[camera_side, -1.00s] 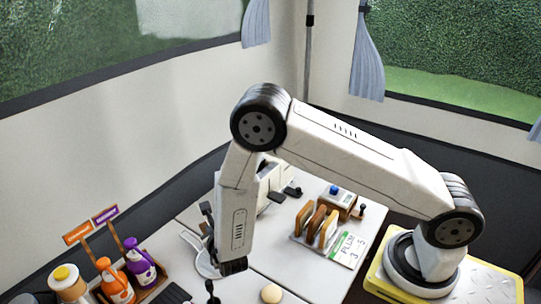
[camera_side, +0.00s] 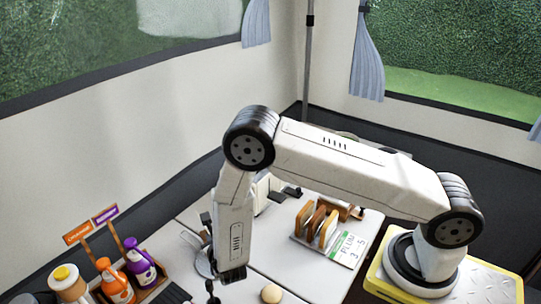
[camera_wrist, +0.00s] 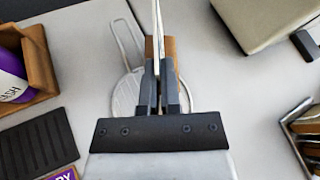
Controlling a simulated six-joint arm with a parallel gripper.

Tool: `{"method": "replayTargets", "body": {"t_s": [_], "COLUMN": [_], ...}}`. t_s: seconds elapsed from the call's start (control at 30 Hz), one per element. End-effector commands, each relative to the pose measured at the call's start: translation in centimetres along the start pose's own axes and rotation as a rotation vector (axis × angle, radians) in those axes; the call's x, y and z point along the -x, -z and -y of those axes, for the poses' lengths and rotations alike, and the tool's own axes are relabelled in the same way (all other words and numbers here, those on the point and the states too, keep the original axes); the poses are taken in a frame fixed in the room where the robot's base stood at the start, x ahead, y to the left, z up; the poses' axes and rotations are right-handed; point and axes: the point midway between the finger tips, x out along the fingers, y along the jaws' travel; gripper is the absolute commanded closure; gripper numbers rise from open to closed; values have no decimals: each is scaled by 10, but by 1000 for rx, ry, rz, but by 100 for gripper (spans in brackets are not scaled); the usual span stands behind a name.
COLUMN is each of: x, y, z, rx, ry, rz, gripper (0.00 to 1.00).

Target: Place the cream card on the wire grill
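My gripper (camera_wrist: 163,90) is shut on a thin pale piece seen edge-on, which appears to be the cream card (camera_wrist: 157,20); it stands upright between the fingertips and runs up to the top of the wrist view. The wire grill (camera_wrist: 126,96) is a round light mesh with a long handle, lying on the table below and left of the fingers. My gripper hides part of the grill. In the side view my gripper (camera_side: 212,297) is at the bottom edge and the card cannot be made out. The grill (camera_side: 203,265) shows partly behind my arm.
A brown block (camera_wrist: 170,50) lies just beyond the fingers. A wooden crate (camera_side: 155,284) with orange and purple bottles stands left. A rack (camera_side: 318,228) of upright slices stands right. A round tan item (camera_side: 271,293) lies near the front. A dark slatted mat (camera_wrist: 40,145) is left of the grill.

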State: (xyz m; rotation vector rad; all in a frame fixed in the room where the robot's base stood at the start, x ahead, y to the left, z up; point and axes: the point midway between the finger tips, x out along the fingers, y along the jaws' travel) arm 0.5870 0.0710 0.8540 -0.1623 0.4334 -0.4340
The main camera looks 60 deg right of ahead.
Motion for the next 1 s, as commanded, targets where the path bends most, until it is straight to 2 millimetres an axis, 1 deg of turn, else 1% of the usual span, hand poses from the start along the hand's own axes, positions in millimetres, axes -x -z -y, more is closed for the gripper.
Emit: {"method": "replayTargets", "body": {"t_s": [0.5,0.53,0.57,0.6,0.63,1.0], "x": [-4,-4,-4,-4,-4,-4], "y": [9,10,9,9,9,9], "z": [-3,-3,-3,-3,-3,-2], "rx": [0,0,-1,-1,-1,0], "ry": [0,0,0,0,0,0], "rz": [1,0,0,0,0,0], "gripper": [100,93,84,71,62,61]}}
